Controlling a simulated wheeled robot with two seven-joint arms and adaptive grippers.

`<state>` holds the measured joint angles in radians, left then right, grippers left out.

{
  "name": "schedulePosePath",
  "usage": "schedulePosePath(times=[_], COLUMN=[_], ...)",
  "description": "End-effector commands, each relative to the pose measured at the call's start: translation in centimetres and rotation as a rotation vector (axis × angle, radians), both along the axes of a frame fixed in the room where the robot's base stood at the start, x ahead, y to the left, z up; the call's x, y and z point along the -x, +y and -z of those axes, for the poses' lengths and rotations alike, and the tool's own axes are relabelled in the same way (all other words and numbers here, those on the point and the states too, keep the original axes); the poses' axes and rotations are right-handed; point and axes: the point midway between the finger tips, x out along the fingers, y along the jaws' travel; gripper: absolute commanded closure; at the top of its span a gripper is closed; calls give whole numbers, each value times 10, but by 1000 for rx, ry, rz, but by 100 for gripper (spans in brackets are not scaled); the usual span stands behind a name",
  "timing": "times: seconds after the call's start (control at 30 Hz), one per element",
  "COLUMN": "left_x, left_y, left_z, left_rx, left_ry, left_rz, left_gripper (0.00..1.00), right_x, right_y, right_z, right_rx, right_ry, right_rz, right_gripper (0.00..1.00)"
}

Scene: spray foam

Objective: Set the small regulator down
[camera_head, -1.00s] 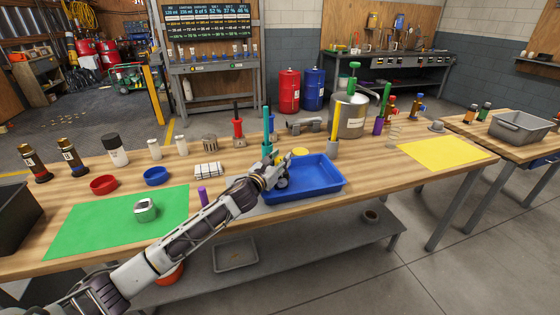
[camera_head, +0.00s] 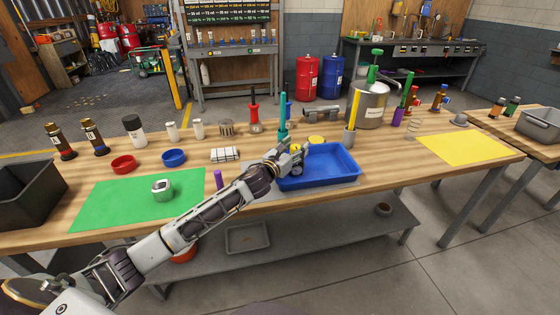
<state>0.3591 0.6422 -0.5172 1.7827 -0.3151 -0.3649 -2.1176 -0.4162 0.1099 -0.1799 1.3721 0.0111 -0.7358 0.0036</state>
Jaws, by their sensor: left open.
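My left gripper (camera_head: 291,156) is at the left side of the blue tray (camera_head: 335,178), its arm reaching in from the lower left. Its jaws are open. A small dark grey rounded piece (camera_head: 297,169), possibly the small regulator, shows in the tray just below the fingers; whether they touch it I cannot tell, and the gripper partly hides it. My right gripper is not in view.
A teal upright tool (camera_head: 282,125) stands just behind the gripper. A yellow stick in a grey holder (camera_head: 349,138) stands behind the tray. A purple marker (camera_head: 218,179) stands left of the tray. The yellow mat (camera_head: 465,149) is bare, and the green mat is mostly clear.

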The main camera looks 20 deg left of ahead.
Motion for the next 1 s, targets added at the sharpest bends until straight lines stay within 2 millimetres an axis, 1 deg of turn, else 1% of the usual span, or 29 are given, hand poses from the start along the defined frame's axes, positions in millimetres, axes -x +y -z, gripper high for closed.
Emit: schedulePosePath(times=[0.27, 0.57, 1.0], left_x=[23, 48, 82], left_y=[5, 12, 20], left_z=[0, 1, 1], left_rx=[-2, -1, -1], left_ry=[1, 1, 2], left_rz=[0, 0, 0], left_gripper=[44, 44, 44], right_x=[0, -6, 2], right_y=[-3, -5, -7], right_z=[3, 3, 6], right_rx=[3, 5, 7], right_ry=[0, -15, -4], right_rz=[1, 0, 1], right_gripper=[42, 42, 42])
